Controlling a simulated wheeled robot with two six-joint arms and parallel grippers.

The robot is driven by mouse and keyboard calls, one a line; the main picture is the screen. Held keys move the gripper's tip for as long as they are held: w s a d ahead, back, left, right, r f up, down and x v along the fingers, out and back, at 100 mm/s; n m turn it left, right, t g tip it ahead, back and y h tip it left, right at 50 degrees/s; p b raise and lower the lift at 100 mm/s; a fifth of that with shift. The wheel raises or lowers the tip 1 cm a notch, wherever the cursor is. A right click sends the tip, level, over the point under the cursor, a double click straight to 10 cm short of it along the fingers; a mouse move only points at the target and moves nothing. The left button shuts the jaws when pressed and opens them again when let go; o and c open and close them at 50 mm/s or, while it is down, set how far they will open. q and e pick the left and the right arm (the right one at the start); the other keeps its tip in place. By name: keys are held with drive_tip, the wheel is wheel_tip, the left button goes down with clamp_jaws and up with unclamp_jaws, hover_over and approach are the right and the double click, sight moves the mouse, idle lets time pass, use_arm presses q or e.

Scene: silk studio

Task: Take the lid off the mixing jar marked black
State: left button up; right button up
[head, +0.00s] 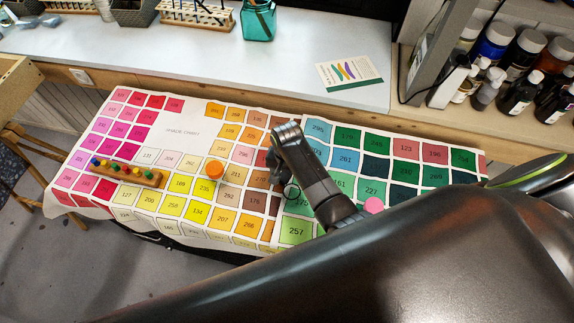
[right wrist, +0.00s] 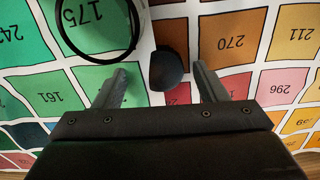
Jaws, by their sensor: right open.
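My right gripper (head: 276,167) reaches down over the colour chart in the head view. In the right wrist view its two fingers (right wrist: 159,72) are apart. A dark, rounded thing (right wrist: 166,70) shows between them, with visible gaps on both sides. It looks like a black lid or jar top, but I see no marking or jar body. In the head view I cannot separate it from the gripper. An orange round jar or lid (head: 214,169) and a pink disc (head: 373,205) lie on the chart. My left gripper is not in view.
A thin black ring (head: 292,191) lies over square 175, close beside the right gripper; it also shows in the right wrist view (right wrist: 135,37). A wooden rack with coloured pegs (head: 127,173) is at the left. Dark bottles (head: 519,95) crowd the right shelf. The chart's upper left is clear.

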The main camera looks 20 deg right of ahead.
sight(287, 177)
wheel_tip(287, 177, up, 12)
drive_tip(key=shift+f, duration=0.15)
idle(0.3)
